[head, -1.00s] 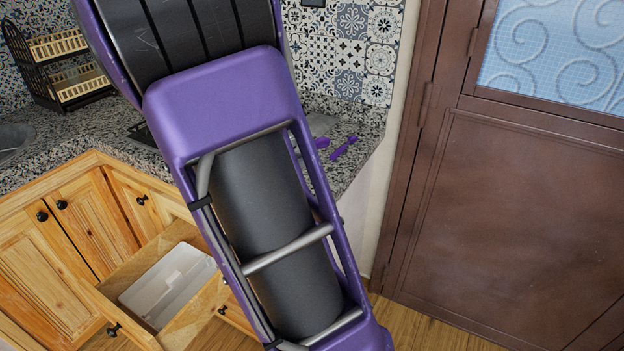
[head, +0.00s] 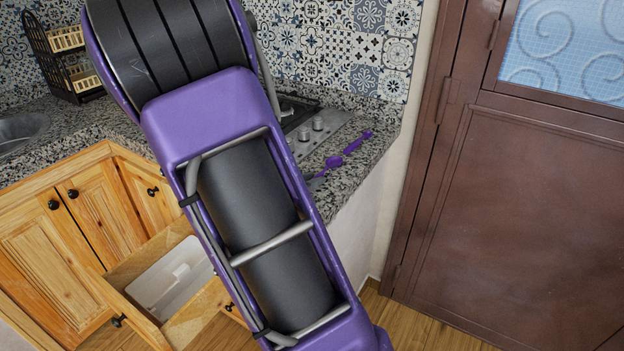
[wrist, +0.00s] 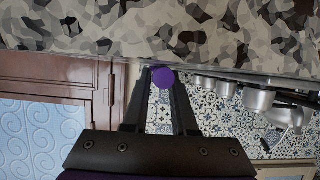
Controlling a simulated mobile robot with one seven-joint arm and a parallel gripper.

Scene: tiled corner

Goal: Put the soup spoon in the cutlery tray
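My gripper (wrist: 161,84) shows in the wrist view with its dark fingers close together. A purple round end, seemingly of the soup spoon (wrist: 163,77), sits at the fingertips; the rest of it is hidden. In the head view my arm hides the gripper, and a purple rounded piece (head: 333,161) shows just right of the arm, at the counter's front part. The cutlery tray (head: 172,280) is a white tray inside the open wooden drawer (head: 150,259), lower left, partly covered by my arm.
Another long purple utensil (head: 357,145) lies on the granite counter (head: 372,165) near its right end. The stove (head: 318,128) with its knobs is behind it. A black rack (head: 68,65) stands at the back left. A brown door (head: 530,220) is on the right.

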